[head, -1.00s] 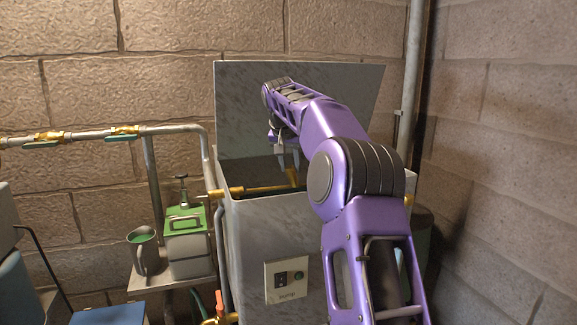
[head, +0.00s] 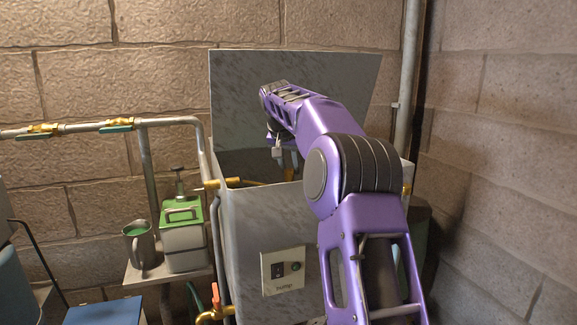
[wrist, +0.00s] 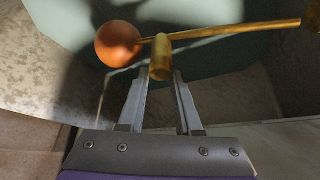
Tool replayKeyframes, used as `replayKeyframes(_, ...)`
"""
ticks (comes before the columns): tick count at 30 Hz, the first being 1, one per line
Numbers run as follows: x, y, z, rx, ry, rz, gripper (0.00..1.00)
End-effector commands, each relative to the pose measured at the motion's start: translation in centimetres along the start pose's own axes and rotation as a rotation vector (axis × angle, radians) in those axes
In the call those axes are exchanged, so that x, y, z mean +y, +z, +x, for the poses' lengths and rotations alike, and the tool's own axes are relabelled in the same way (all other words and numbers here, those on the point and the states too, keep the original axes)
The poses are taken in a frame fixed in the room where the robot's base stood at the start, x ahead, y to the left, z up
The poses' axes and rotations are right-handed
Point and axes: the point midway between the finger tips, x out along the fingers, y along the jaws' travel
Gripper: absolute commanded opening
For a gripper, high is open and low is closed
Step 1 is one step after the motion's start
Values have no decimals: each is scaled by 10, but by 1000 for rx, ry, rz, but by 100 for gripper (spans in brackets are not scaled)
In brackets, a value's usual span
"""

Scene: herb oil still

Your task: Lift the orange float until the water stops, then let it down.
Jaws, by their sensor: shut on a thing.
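The orange float (wrist: 118,43) is a ball on the end of a brass rod (wrist: 225,32) in the wrist view. A short brass peg (wrist: 159,60) stands out from the rod beside the ball. My gripper (wrist: 161,78) is shut on this peg, one finger on each side; the ball is just left of the fingers. In the head view my gripper (head: 284,158) reaches down into the open top of the grey marbled tank (head: 250,225). The float is hidden there, and part of the brass rod (head: 247,182) shows. I cannot make out any water flow.
The raised tank lid (head: 235,100) stands behind my arm. A switch panel (head: 283,270) is on the tank's front. At left are a pipe with brass valves (head: 116,125), a green-topped can (head: 183,230) and a mug (head: 140,247) on a small shelf. A blue box (head: 105,312) is lower left.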

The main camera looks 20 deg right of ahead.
Motion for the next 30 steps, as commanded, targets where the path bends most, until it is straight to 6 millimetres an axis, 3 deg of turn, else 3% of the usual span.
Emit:
replayKeyframes(1,9,-1,0,-5,19,4,0)
replayKeyframes(2,9,0,0,-5,19,4,37)
replayKeyframes(7,6,0,0,-5,14,2,67)
replayKeyframes(15,2,1,0,-6,7,0,69)
replayKeyframes(19,1,0,-10,-4,5,0,69)
replayKeyframes(23,1,0,-33,-2,4,-1,69)
replayKeyframes(30,2,-1,-94,-2,6,1,69)
